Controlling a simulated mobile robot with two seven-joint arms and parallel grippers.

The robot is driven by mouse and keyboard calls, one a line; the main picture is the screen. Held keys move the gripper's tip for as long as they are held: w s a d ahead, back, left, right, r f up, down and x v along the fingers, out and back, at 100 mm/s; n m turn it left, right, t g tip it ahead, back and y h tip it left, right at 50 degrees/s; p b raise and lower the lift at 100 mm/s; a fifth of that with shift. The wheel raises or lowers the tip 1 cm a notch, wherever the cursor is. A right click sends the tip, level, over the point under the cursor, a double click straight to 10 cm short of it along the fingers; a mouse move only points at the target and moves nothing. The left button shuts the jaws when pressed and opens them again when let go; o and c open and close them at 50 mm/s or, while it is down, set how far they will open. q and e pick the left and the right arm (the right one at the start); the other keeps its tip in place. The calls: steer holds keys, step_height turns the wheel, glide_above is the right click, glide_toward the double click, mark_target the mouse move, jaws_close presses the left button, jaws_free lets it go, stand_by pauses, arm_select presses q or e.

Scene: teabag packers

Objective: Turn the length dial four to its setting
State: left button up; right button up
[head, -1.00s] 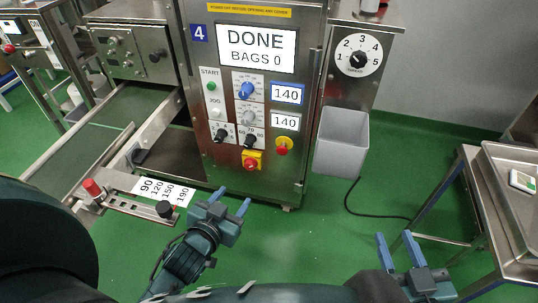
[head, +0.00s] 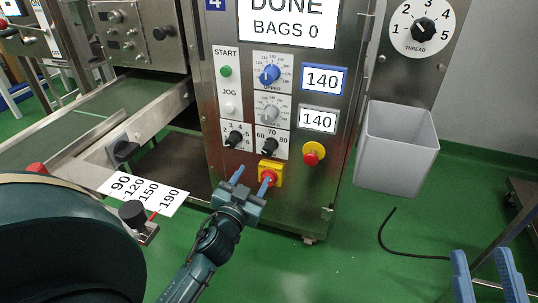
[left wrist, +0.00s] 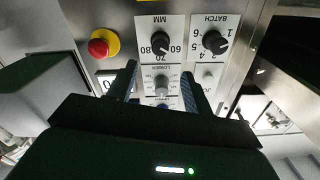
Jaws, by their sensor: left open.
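The length dial, a black knob marked MM with 60, 70 and 80 (head: 268,146), is low on the front panel of machine 4. It also shows upside down in the left wrist view (left wrist: 160,42); its exact pointer position is hard to read. My left gripper (head: 252,178) is open and empty, just below the dial in the head view, in front of the red and yellow switch (head: 267,174). In the left wrist view its fingers (left wrist: 159,72) are apart, with the dial beyond their tips. My right gripper (head: 482,268) is open and empty at lower right.
The black batch knob (head: 235,140) sits left of the dial. The grey lower knob (head: 271,113) is above it, and a red emergency button (head: 313,154) is to the right. A grey bin (head: 398,145) hangs at right. A scale plate (head: 143,191) lies at left.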

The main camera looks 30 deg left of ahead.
mark_target(267, 152)
arm_select(q)
steer(key=b+x, duration=0.1)
steer(key=x, duration=0.9)
steer(key=shift+w, duration=0.4)
steer(key=shift+w+a, duration=0.15)
steer(key=shift+w, duration=0.35)
arm_select(e)
steer(key=shift+r+n+y, duration=0.55)
steer(key=shift+n+y, duration=0.05)
steer(key=shift+w, duration=0.1)
arm_select(q)
steer(key=shift+c, duration=1.4)
steer(key=c, duration=0.7)
arm_select(e)
steer(key=shift+r, duration=0.1)
